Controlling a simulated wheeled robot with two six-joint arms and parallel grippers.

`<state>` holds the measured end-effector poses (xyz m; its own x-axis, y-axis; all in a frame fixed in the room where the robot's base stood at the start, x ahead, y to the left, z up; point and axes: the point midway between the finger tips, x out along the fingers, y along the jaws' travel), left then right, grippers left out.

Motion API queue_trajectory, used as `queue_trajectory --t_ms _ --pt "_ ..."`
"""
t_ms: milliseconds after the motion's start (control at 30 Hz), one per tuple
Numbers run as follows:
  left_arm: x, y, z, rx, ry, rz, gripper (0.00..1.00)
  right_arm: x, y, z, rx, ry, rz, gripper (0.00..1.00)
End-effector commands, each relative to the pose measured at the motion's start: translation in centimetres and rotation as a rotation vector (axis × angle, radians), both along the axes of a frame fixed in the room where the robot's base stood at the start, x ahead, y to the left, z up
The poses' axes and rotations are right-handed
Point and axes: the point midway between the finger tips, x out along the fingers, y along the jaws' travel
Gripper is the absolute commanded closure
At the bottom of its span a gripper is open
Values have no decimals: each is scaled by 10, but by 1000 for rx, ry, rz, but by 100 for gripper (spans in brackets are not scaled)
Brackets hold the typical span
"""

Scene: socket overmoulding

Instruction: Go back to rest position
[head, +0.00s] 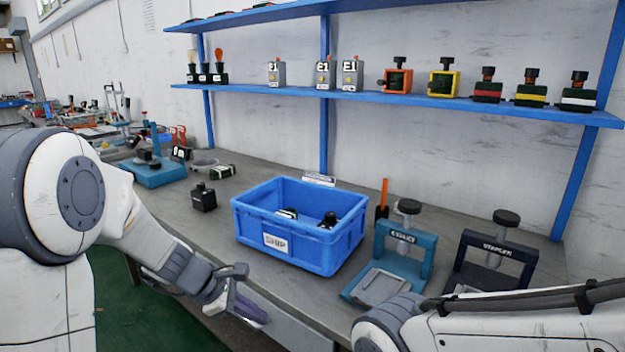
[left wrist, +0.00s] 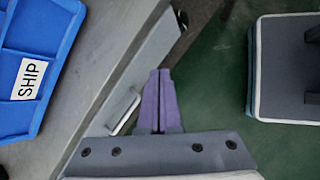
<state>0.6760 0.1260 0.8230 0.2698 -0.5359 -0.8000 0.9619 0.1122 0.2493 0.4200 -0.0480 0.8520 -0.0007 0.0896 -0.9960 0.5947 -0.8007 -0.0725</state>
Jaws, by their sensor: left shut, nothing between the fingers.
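My left gripper (head: 250,308) is in front of the table's front edge, low and to the left of the middle in the head view. In the left wrist view its purple fingers (left wrist: 157,95) are pressed together with nothing between them, over the table edge and green floor. My right arm comes in at the lower right of the head view, and its gripper is not visible.
A blue SHIP bin (head: 262,228) with dark parts inside stands on the grey table (head: 225,225); it also shows in the left wrist view (left wrist: 52,50). Two presses (head: 405,240) stand to its right. A small black block (head: 204,198) is left. Blue shelves (head: 420,97) hold several devices.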

Motion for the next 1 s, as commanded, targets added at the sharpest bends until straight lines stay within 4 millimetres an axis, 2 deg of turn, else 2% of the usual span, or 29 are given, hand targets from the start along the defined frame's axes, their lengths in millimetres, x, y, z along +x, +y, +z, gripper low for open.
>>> queue_trajectory --t_ms 33,133,233,300,400,500,700,733,1000 --pt "-28 -33 9 64 -48 -211 100 0 0 0 0 0 0 0" --pt "-91 -76 19 191 -149 -649 100 0 0 0 0 0 0 0" --pt "-146 -95 23 298 -249 -1038 100 0 0 0 0 0 0 0" --pt "-174 -98 25 355 -311 -1260 100 0 0 0 0 0 0 0" --pt "-206 -97 27 424 -389 -1525 100 0 0 0 0 0 0 0" --pt "-229 -92 28 481 -461 -1755 100 0 0 0 0 0 0 0" --pt "-260 -77 30 589 -598 -2160 100 0 0 1 0 0 0 0" --pt "-257 -78 44 584 -587 -2136 100 0 0 16 -1 1 0 0" --pt "-256 -78 97 581 -580 -2122 100 0 0 69 1 -1 0 0"
